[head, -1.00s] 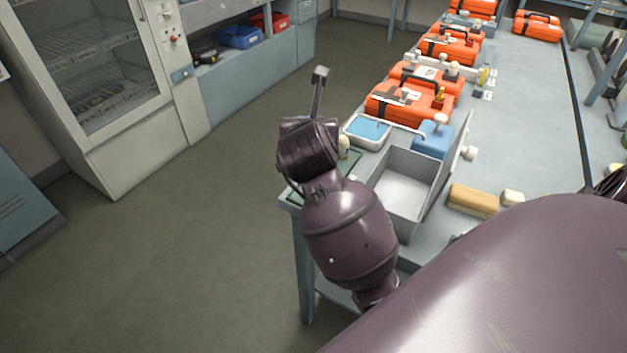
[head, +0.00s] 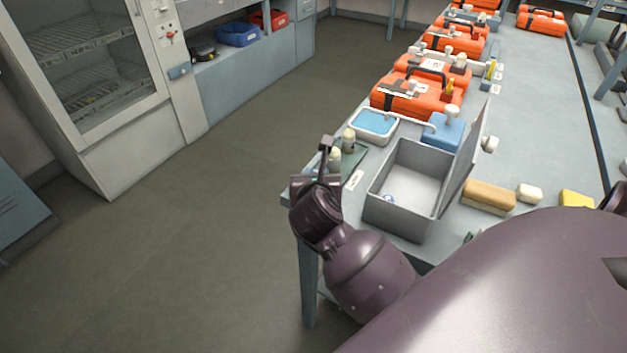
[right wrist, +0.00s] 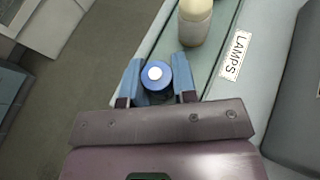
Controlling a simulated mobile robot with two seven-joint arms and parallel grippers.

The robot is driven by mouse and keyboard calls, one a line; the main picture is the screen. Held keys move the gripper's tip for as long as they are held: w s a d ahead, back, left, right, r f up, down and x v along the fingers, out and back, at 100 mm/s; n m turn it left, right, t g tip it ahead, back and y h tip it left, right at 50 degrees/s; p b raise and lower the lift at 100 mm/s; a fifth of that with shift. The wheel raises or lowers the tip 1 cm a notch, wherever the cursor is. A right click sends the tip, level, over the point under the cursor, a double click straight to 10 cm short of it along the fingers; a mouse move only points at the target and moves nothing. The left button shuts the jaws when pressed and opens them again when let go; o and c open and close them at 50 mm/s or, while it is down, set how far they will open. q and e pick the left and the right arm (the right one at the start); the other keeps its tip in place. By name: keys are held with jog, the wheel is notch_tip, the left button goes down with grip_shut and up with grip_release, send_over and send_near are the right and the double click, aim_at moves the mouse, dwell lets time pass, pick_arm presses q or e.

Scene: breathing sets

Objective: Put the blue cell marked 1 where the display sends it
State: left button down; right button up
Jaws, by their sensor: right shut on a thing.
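The blue cell (right wrist: 155,76), round with a white disc on its top, sits between the two blue fingers of my right gripper (right wrist: 157,88) in the right wrist view. The gripper is shut on it. No number is readable on it. In the head view my right gripper (head: 323,163) is at the table's near left corner, by the green lamp tray (head: 355,158). The cell is mostly hidden there. A cream lamp (right wrist: 194,22) stands just ahead of the cell. No display text is readable. My left gripper is not in view.
A blue-filled white tray (head: 374,123), a blue box (head: 446,130) and orange cases (head: 415,97) stand behind. Clear floor lies left.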

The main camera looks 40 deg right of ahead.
jog(key=shift+f, duration=0.4)
jog(key=shift+r, duration=0.1)
jog(key=shift+f, duration=0.2)
jog(key=o, duration=0.9)
jog(key=shift+o, duration=0.2)
jog(key=shift+r, duration=0.1)
